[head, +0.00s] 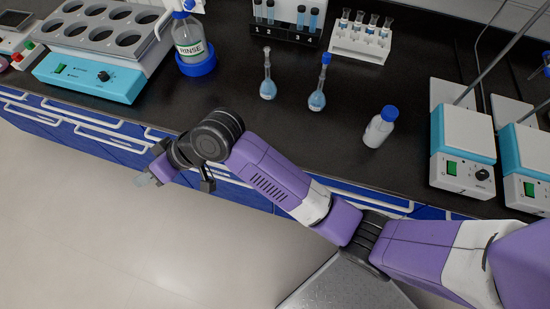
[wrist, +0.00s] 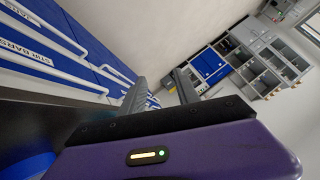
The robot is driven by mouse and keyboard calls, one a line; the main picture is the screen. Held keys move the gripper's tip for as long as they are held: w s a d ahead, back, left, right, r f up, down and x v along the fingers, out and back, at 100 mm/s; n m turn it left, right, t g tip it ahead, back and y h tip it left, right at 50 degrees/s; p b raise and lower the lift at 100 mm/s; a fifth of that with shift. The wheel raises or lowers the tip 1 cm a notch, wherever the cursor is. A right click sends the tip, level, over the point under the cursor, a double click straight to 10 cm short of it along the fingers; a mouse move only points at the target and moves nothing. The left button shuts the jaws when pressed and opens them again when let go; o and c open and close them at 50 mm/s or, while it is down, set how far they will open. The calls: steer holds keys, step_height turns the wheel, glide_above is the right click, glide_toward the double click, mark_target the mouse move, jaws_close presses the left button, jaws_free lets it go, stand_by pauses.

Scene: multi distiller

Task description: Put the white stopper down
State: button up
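I cannot make out a white stopper for certain. In the head view, my gripper (head: 183,166) hangs out in front of the bench edge, above the floor. A small pale, translucent piece (head: 144,180) shows at its left end; I cannot tell what it is.
The black bench (head: 250,130) is clear between the flasks and its front edge. A blue-capped bottle (head: 381,127) stands right of the flasks, near a hotplate (head: 462,150).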

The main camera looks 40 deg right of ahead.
steer(key=s+d+f+m+t+h, duration=0.25)
steer(key=s+d, duration=0.35)
steer(key=s, duration=0.4)
steer(key=s+d+f+m+t+h, duration=0.1)
steer(key=s+d+m+t+h, duration=0.25)
steer(key=s+d, duration=0.45)
steer(key=s+d+r+n+t+h, duration=0.1)
steer(key=s+d+r, duration=0.4)
steer(key=s, duration=0.4)
steer(key=s+d+r+n+t+h, duration=0.1)
steer(key=s+d+r, duration=0.4)
steer(key=s, duration=0.3)
steer(key=shift+s+d+r+t, duration=0.3)
steer(key=shift+s+r, duration=0.1)
steer(key=shift+r, duration=0.25)
